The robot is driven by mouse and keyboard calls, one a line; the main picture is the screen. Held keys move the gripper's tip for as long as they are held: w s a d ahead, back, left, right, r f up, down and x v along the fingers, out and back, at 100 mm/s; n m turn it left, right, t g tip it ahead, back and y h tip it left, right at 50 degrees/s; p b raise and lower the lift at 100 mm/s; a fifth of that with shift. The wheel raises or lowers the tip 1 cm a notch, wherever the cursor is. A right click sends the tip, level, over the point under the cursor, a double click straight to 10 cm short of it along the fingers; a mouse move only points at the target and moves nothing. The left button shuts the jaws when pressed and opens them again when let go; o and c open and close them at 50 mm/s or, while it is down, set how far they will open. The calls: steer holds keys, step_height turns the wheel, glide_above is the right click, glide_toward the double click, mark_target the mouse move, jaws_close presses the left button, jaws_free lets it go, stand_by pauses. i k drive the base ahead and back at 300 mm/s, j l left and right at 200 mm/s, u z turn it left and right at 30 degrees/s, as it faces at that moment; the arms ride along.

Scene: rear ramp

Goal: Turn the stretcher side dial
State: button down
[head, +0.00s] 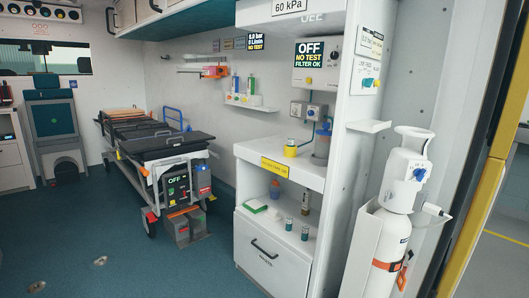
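The stretcher (165,143) stands left of centre on the floor, with a black mattress and its near end towards me. A dark control box with a lit OFF label (176,185) is on its near end. Small coloured marks sit below the label; at this size I cannot tell which of them is the side dial. A blue and red unit (203,181) is just right of the box. My gripper is not in view, and nothing of mine touches the stretcher.
A white cabinet with open shelves (270,262) stands right of the stretcher. A white oxygen cylinder (393,222) is in a holder at the near right. A green seat (54,120) is at the far left.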

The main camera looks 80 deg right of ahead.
mark_target(419, 173)
steer(key=z, duration=3.2)
steer(key=i+l, duration=0.05)
steer(key=l, duration=0.05)
